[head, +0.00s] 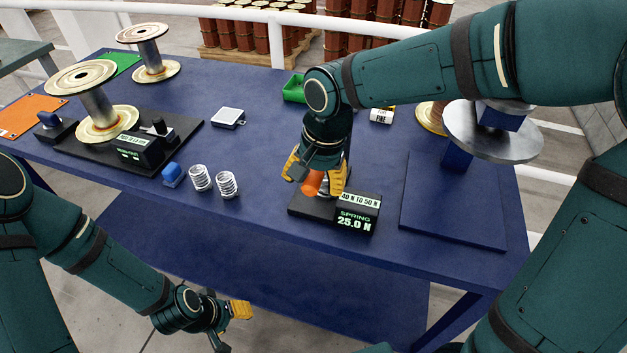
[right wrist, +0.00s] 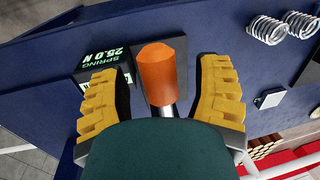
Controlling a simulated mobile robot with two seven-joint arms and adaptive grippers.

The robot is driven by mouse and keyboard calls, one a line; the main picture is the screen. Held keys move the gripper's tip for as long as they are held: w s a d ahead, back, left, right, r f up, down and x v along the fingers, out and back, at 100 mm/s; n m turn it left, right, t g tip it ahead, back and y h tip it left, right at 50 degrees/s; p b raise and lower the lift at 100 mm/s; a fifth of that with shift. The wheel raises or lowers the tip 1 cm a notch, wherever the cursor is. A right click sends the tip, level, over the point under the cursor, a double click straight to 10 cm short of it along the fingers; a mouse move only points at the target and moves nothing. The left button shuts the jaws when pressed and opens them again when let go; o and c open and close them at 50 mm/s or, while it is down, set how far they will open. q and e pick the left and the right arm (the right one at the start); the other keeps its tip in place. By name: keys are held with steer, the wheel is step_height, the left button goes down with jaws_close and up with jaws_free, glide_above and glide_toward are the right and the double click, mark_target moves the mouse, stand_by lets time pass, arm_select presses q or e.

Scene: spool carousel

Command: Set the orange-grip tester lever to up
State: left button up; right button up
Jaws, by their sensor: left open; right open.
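The spring tester (head: 318,210) stands near the front of the blue table, with a lit display reading SPRING 25.0 N and a label 40 N TO 50 N. Its lever has an orange grip (head: 312,182) on a metal shaft, which also shows in the right wrist view (right wrist: 162,72). My right gripper (head: 317,184) is open, with its yellow fingers on either side of the grip; in the right wrist view gaps show between grip and fingers. The lever's exact tilt is hard to tell. My left gripper (head: 240,312) is off the table's front edge, open and empty.
Two coil springs (head: 201,178) (head: 227,184) and a blue block (head: 172,174) lie left of the tester. A scale (head: 228,117), a green bin (head: 294,88) and spools (head: 146,60) stand farther back. A metal disc stand (head: 455,203) is at the right.

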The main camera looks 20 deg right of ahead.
steer(key=shift+f, duration=0.1)
steer(key=shift+c, duration=0.2)
jaws_close()
arm_select(q)
steer(key=shift+r, duration=0.15)
